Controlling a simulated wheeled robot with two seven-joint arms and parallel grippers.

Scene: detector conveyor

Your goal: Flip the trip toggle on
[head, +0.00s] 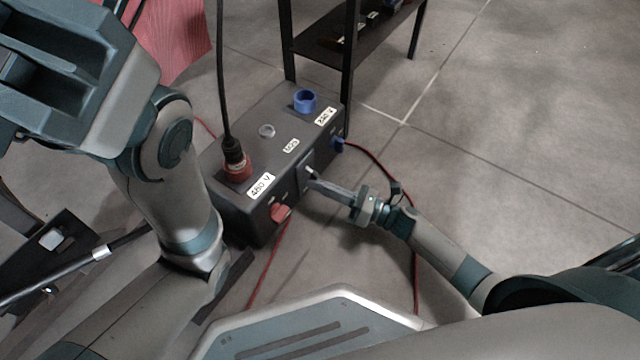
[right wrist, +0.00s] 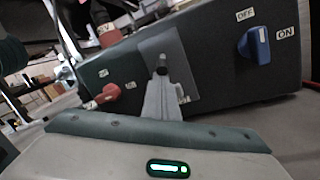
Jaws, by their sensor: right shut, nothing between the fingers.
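A dark box (head: 240,212) stands on the floor with a metal plate (right wrist: 184,55) on its front face. A small toggle with a dark round tip (right wrist: 162,70) sticks out from this plate. My right gripper (head: 314,184) is shut and empty, with its fingertips in front of the plate. In the right wrist view its fingers (right wrist: 163,92) reach up to just below the toggle's tip; whether they touch it I cannot tell. The lever's exact position is partly hidden by the fingers.
A red knob (head: 280,211) and a blue knob (right wrist: 258,45) marked OFF and ON flank the plate. A red plug (head: 236,167) with a black cable and a blue socket (head: 304,101) are on top. A black rack (head: 347,70) stands behind.

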